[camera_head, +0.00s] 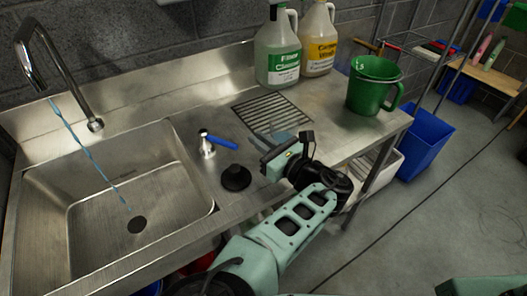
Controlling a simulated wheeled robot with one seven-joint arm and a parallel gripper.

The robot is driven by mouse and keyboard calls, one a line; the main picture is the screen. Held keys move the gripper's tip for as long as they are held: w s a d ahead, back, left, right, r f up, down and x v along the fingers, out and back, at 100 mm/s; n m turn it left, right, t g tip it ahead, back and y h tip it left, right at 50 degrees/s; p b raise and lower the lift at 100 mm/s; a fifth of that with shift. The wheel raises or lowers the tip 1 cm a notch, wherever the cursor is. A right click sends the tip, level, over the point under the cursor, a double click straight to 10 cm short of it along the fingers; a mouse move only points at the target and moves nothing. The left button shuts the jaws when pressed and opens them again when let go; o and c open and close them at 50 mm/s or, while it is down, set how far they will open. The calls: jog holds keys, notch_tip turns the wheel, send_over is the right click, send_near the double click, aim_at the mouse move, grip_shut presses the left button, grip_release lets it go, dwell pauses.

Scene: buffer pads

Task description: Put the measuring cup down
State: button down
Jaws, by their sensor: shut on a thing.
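My gripper (277,157) is over the steel counter, just in front of the drain grate. It is shut on a clear, faintly bluish thing (284,136) that looks like the measuring cup. The clear thing shows only dimly against the counter and grate, and my gripper hides part of it. I cannot tell whether its base touches the counter. A green jug with a handle (374,87) stands upright at the counter's right end, apart from my gripper.
The steel counter (205,98) has a sink (100,195) at left with water running from the tap (70,75). Two labelled jugs, one green-labelled (277,55) and one yellow-labelled (319,45), stand behind.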

jog(key=shift+f, duration=2.05)
jog(key=shift+f, duration=0.2)
jog(key=c, duration=1.5)
grip_release()
jog(key=shift+r, duration=0.15)
jog(key=shift+s+d, duration=0.1)
jog(key=shift+d, duration=0.05)
jog(key=b+v, duration=0.2)
jog(key=v, duration=0.9)
jog(key=shift+s+d+r, duration=0.1)
jog(key=shift+s+d, duration=0.15)
